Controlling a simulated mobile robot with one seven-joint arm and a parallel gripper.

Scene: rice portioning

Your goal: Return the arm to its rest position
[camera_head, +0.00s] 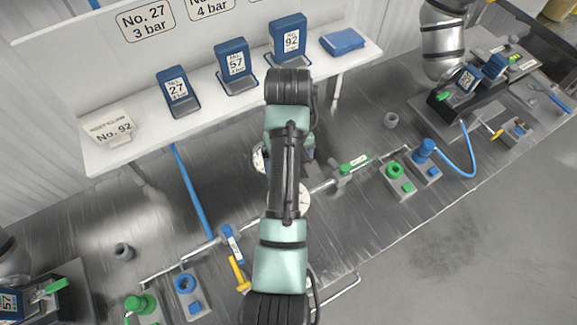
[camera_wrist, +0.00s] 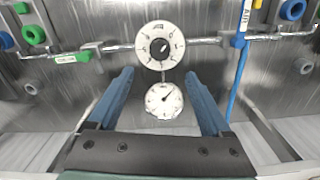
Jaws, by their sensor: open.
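My arm reaches forward from the bottom middle of the head view, over the steel bench (camera_head: 340,240), and bends down near the shelf. In the head view my gripper is mostly hidden behind the arm. In the wrist view my gripper (camera_wrist: 159,77) shows two blue fingers spread wide, with nothing held between them. A round dial gauge (camera_wrist: 160,45) and a second dial (camera_wrist: 164,100) show between and beyond the fingers. In the head view parts of two white dials (camera_head: 258,158) show beside the arm.
A white shelf (camera_head: 215,108) behind holds upright blue blocks numbered 27 (camera_head: 178,92), 57 (camera_head: 236,66) and 92 (camera_head: 287,38), a flat blue block (camera_head: 342,41) and a No. 92 card (camera_head: 110,130). Pipes and a green valve (camera_head: 394,170) line the bench; another robot arm (camera_head: 442,40) stands right.

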